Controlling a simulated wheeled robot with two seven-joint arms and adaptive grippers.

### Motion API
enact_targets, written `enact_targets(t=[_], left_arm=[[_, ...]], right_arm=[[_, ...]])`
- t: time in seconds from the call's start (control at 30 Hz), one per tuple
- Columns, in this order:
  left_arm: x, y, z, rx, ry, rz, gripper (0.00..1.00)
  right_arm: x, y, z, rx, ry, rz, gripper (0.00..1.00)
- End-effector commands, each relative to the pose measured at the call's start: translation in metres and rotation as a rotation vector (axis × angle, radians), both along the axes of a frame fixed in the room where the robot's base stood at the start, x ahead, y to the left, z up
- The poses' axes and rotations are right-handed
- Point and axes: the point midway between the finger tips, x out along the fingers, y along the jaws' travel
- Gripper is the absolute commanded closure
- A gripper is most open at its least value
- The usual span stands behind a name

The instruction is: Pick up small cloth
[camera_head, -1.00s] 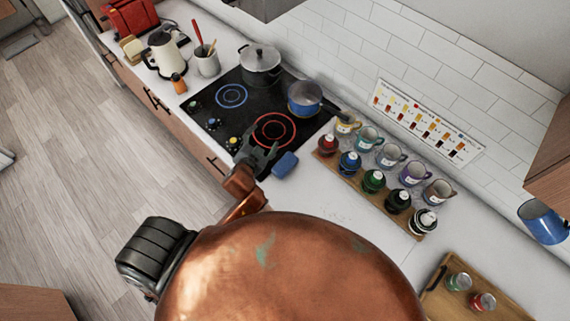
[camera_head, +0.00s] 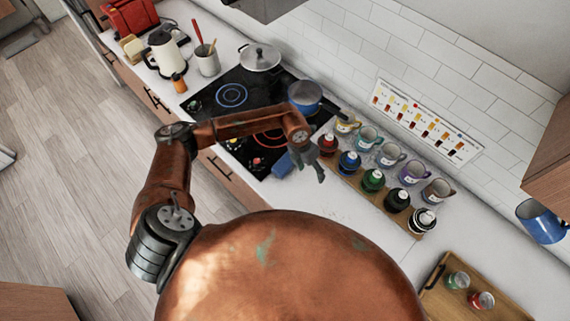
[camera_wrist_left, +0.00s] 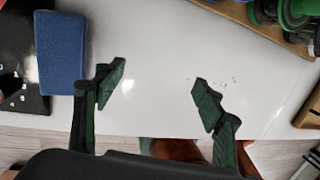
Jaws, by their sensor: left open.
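The small blue cloth (camera_head: 284,164) lies on the white counter at the right front corner of the black cooktop. In the head view it is partly hidden by my left arm. In the left wrist view the cloth (camera_wrist_left: 61,52) is a flat blue rectangle at the upper left, outside the fingers. My left gripper (camera_head: 318,174) is open and empty, to the right of the cloth. In the left wrist view its fingers (camera_wrist_left: 160,85) are spread wide over bare counter. My right gripper is not in view.
The cooktop (camera_head: 212,107) holds a lidded pot (camera_head: 260,58) and a blue saucepan (camera_head: 305,96). A wooden rack (camera_head: 372,189) with several mugs and jars stands right of the gripper.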

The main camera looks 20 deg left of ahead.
Motion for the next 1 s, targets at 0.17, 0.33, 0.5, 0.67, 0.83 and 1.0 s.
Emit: enact_targets(t=[0.17, 0.33, 0.5, 0.67, 0.83, 1.0], left_arm=[[0.023, 0.088, 0.0, 0.293, 0.0, 0.032, 0.36], [0.027, 0.112, -0.004, 0.367, 0.005, 0.046, 0.36], [0.027, 0.113, -0.022, 0.366, 0.006, 0.047, 0.36], [0.025, 0.113, -0.04, 0.364, 0.008, 0.045, 0.36], [0.026, 0.116, -0.065, 0.363, 0.006, 0.047, 0.36], [0.027, 0.116, -0.076, 0.363, 0.003, 0.044, 0.36]], right_arm=[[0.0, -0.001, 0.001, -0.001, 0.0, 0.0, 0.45], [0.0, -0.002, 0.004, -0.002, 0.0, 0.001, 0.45], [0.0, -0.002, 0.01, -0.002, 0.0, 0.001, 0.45], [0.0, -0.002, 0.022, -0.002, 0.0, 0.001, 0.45], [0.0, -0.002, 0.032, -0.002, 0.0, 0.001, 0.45], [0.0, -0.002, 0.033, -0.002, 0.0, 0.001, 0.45]])
